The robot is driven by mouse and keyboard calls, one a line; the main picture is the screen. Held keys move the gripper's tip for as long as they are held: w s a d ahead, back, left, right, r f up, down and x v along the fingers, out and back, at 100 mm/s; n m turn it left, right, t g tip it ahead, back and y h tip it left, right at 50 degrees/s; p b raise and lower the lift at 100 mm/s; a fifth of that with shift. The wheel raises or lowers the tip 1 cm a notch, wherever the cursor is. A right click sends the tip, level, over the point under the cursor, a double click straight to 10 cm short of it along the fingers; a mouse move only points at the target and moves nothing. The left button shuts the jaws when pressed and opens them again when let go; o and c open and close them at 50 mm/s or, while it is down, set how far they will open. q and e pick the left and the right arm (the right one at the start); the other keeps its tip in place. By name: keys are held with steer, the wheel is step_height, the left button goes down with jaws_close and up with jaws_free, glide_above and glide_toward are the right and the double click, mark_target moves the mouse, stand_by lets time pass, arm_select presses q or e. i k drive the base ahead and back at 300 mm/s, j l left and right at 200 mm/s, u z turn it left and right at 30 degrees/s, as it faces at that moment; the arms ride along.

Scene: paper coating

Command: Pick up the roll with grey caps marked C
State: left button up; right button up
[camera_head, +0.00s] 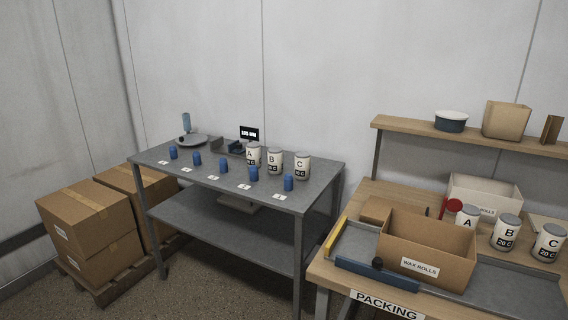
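Two rolls marked C show. One C roll (302,166), white with a grey cap, stands upright at the right end of the row on the grey metal table (325,172). Another C roll (548,243), also white with a grey top, stands upright at the far right of the wooden packing bench (362,200). Rolls marked A (253,154) and B (275,161) stand left of the first C roll. Another A roll (467,218) and B roll (507,233) stand left of the second. Neither of my grippers is in view.
An open box labelled wax rolls (428,255) sits on the packing bench. Several blue cylinders (253,174) with number cards line the metal table's front. Cardboard boxes (85,220) are stacked on a pallet at left. Floor shows between the tables.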

mark_target(551, 237)
steer(key=z, duration=1.7)
steer(key=i+l, duration=0.2)
steer(key=l, duration=0.15)
steer(key=i+l+u, duration=0.15)
steer(key=l, duration=0.25)
